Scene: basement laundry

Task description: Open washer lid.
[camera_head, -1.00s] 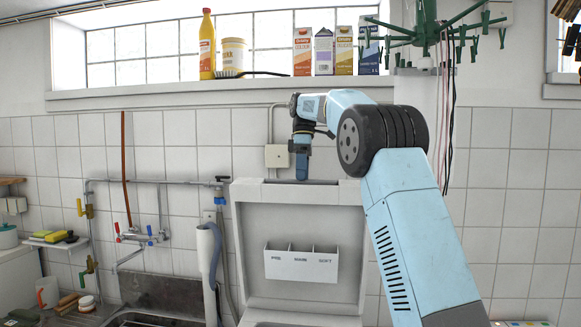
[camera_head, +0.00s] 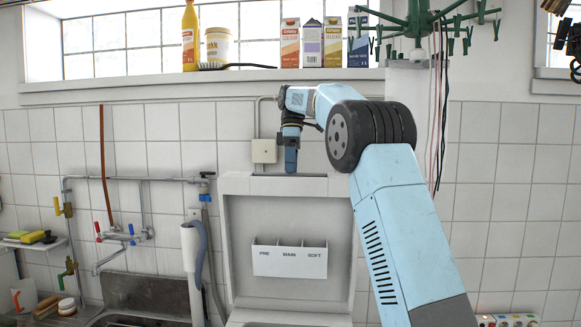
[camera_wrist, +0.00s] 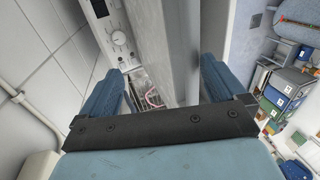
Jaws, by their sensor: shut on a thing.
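The washer lid (camera_head: 240,245) stands upright against the tiled wall in the head view, its inner side facing me. A white dispenser tray marked PRE, MAIN and SOFT (camera_head: 290,261) is on that inner side. My gripper (camera_head: 290,168) points down at the lid's top edge and is shut on it. In the wrist view, the blue fingers of my gripper (camera_wrist: 160,90) lie on either side of the grey lid (camera_wrist: 172,45). The washer's opening below the lid is mostly cut off by the bottom of the head view.
A grey hose (camera_head: 194,265) and a sink (camera_head: 150,295) with taps (camera_head: 125,236) are left of the lid. A windowsill (camera_head: 200,87) with a yellow bottle (camera_head: 190,38) and cartons is above. A green drying rack (camera_head: 420,22) hangs at upper right.

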